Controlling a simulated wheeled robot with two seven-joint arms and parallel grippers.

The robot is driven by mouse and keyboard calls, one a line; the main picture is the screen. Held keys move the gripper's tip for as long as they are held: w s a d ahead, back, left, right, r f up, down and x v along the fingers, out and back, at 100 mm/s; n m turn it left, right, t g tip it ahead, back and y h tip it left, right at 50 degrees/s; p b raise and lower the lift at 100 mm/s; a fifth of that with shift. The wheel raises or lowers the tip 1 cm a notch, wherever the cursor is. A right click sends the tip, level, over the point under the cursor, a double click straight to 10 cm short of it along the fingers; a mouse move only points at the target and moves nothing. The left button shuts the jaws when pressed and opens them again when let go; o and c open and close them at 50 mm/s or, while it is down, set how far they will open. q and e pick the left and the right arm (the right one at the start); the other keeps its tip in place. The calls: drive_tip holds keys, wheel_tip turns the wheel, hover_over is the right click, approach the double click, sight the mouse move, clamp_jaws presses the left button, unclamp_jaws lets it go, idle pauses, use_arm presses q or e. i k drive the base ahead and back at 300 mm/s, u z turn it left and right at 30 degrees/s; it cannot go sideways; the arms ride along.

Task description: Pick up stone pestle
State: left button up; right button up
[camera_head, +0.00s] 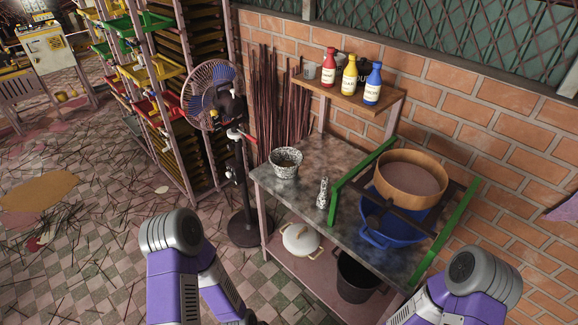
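The stone pestle (322,192) is speckled black and white and stands upright on the grey tabletop, near its front edge. A matching speckled stone mortar (286,162) sits to its left on the same table. My two purple arms show at the bottom of the view, the left one at the lower left and the right one at the lower right. Neither gripper's fingers can be seen. Nothing is seen touching the pestle.
A wooden sieve (411,178) rests over a blue basin (388,226) beside a green frame (350,180) to the right. Red, yellow and blue bottles stand on a wooden shelf (350,97). A fan (213,95) stands left of the table. A lidded white pot (301,239) and a black bucket (357,276) are below.

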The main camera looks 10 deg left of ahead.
sight(323, 204)
drive_tip(key=u, duration=1.35)
drive_tip(key=i, duration=1.25)
drive_tip(key=z, duration=2.95)
